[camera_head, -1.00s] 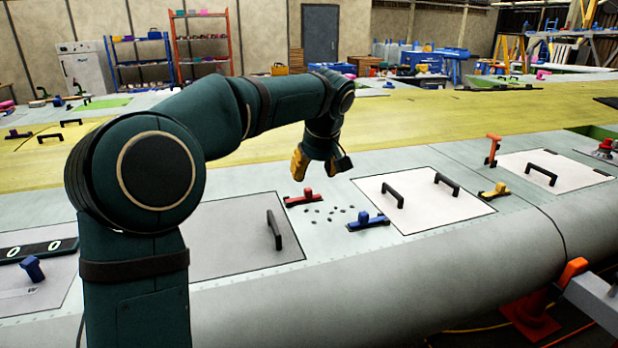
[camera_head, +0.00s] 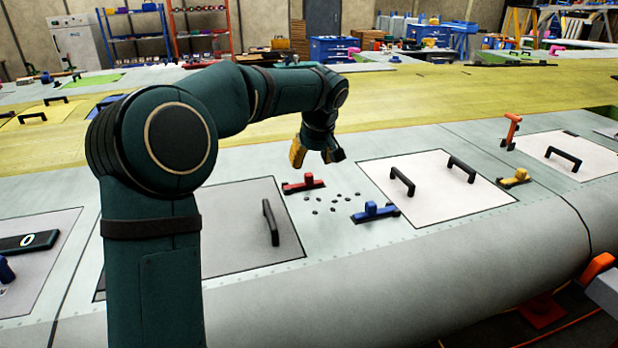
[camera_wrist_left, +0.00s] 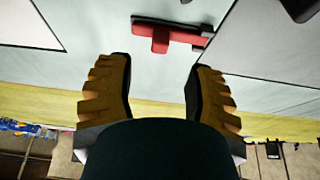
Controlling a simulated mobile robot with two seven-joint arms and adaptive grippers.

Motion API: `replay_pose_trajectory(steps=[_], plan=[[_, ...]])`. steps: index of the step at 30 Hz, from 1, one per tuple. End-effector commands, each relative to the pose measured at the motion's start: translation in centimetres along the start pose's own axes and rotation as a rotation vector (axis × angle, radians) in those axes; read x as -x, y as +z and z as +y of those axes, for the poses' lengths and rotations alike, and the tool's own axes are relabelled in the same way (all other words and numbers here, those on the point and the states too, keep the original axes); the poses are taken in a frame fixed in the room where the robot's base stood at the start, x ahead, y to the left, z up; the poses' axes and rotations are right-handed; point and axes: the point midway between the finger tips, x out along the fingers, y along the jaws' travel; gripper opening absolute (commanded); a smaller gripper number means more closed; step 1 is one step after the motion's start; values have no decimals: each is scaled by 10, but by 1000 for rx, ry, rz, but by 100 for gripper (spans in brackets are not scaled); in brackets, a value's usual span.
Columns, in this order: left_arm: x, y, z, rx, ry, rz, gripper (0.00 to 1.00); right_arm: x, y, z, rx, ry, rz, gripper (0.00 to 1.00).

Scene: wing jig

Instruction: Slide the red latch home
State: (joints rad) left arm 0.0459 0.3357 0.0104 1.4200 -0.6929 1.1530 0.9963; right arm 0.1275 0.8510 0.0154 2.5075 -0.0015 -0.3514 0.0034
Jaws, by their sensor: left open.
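The red latch (camera_head: 305,183) lies on the grey wing skin between a grey panel and a white panel. It has a dark base and an upright red knob. It also shows in the left wrist view (camera_wrist_left: 170,35), beyond the fingertips near the top. My left gripper (camera_head: 315,157) hangs just above and behind the red latch in the head view, apart from it. In the left wrist view its two yellow-backed fingers (camera_wrist_left: 158,75) are spread with nothing between them.
A blue latch (camera_head: 375,212) and several small dark dots lie right of the red latch. The grey panel (camera_head: 235,230) and white panel (camera_head: 435,200) carry raised black handles. A yellow latch (camera_head: 514,178) and an orange upright latch (camera_head: 511,131) stand farther right.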

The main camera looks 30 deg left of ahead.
Motion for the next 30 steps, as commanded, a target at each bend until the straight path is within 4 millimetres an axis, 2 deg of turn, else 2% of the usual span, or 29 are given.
replay_pose_trajectory(steps=[1, 3, 9, 15, 24, 28, 29, 30], plan=[[-13, 1, 0, 0, -3, -3, 53, -4, 0, 1, 0, 0, 1, 0], [-26, 1, 0, 0, -2, -3, 53, -6, 0, 2, 0, 0, 2, 0], [-53, 1, 0, 0, -2, -2, 53, -10, -1, 4, 1, 0, 5, 0], [-63, 1, 0, -1, 0, -1, 53, -12, -2, 4, 1, 0, 6, 0], [-64, 0, 0, -1, 0, -1, 52, -12, -2, 4, 1, 0, 7, 0], [-64, 0, 0, -1, 0, -1, 6, -12, -2, 4, 1, 0, 7, 0], [-64, 0, 0, 0, 0, -1, 0, -12, -2, 4, 1, 0, 7, 0], [-64, 0, 0, 0, 0, -1, 0, -12, -2, 4, 1, 0, 7, 0]])
